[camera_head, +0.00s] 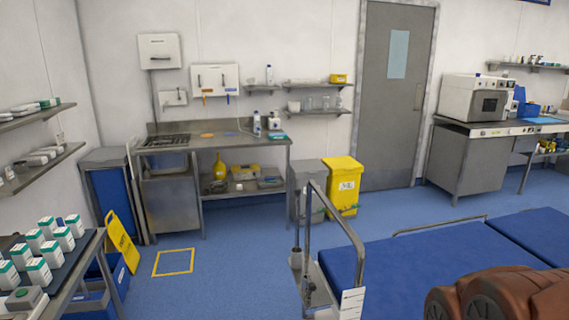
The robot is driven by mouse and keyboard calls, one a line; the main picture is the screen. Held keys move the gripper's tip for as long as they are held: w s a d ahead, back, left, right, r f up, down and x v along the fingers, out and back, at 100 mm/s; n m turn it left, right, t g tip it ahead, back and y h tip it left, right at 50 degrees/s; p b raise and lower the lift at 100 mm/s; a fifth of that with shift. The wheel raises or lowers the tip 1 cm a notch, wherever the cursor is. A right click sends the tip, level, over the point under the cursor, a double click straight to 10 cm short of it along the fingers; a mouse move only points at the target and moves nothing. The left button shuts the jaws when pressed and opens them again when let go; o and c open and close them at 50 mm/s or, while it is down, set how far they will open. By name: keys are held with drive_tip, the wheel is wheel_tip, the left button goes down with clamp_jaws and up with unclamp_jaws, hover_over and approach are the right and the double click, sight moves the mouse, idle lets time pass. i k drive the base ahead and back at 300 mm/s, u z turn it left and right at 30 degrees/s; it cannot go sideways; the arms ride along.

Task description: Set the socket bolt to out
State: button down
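The blue-padded operating table (385,283) is at the lower right. At its left end stands a bent metal rail (340,222), with a thin upright post beside it. Metal fittings (309,288) sit low at the foot of the rail, beside a white label (351,303). The socket bolt is too small to make out there, and I cannot tell its position. My gripper is not in view.
A steel counter (215,143) stands at the back wall, with a yellow bin (342,187) and a grey bin near it. A yellow floor sign (122,242) and a shelf with white boxes (39,270) are at left. Blue floor between is mostly clear.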

sight(311, 286)
drive_tip(key=u, duration=2.9)
drive_tip(key=k, duration=0.4)
drive_tip(key=z, duration=1.2)
